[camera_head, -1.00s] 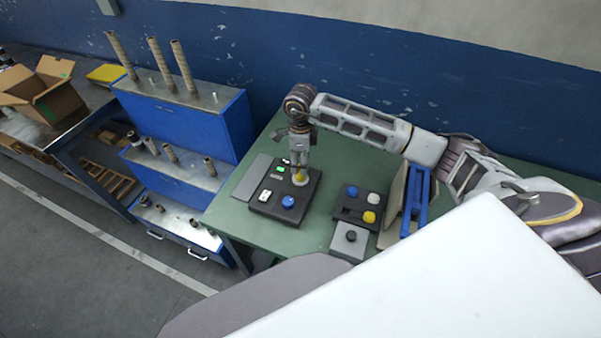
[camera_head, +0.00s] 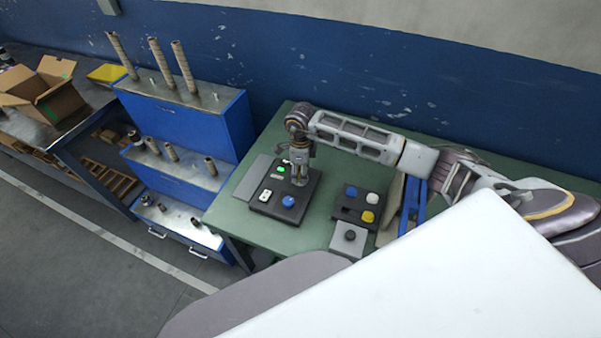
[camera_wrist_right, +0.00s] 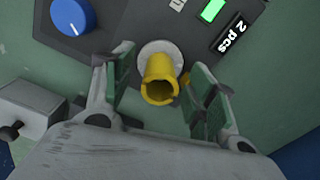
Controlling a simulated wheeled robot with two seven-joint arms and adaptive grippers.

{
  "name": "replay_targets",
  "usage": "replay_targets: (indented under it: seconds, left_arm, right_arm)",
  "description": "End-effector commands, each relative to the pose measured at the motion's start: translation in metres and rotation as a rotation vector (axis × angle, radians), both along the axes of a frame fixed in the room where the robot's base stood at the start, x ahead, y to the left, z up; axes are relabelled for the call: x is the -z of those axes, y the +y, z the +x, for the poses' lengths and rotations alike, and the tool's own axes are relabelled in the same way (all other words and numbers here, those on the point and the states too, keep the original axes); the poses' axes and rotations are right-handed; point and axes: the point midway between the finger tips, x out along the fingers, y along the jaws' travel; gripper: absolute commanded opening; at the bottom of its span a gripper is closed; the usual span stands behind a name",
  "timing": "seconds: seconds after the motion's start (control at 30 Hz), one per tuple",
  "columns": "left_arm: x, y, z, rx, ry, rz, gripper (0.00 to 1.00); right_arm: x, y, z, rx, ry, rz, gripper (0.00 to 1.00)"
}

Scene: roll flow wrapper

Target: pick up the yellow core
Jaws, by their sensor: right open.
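The yellow core (camera_wrist_right: 160,82) stands on a pale round base on the dark control panel (camera_wrist_right: 105,30). In the right wrist view it sits between the two fingers of my right gripper (camera_wrist_right: 158,92), which is open, with a gap on each side. In the head view my right gripper (camera_head: 300,178) points down over the dark panel (camera_head: 272,208), and the yellow core is hidden behind it. My left gripper is not in view.
The panel has a blue knob (camera_head: 288,201) near the gripper. A box with blue, white and yellow buttons (camera_head: 357,205) and a grey button box (camera_head: 348,240) stand to its right on the green table (camera_head: 247,225). A blue stepped rack (camera_head: 180,125) stands to the left.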

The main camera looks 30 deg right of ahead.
Motion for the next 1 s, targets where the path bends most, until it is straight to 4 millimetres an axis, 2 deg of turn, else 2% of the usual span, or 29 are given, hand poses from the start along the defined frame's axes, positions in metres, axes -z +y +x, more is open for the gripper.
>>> replay_targets:
  seconds: [0.2, 0.5, 0.6, 1.0]
  left_arm:
    - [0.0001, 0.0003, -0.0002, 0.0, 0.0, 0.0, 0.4]
    - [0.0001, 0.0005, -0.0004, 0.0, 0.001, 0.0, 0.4]
    - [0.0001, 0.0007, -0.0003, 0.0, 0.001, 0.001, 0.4]
    - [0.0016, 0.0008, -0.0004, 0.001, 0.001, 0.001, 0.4]
  right_arm:
    - [-0.0002, 0.0001, -0.0001, 0.0, 0.0, 0.0, 0.57]
    - [-0.0003, 0.0, 0.0, 0.0, 0.0, 0.0, 0.18]
    - [-0.0004, 0.0, 0.0, 0.0, 0.0, 0.0, 0.15]
    - [-0.0073, 0.0, 0.0004, 0.0, -0.001, 0.001, 0.15]
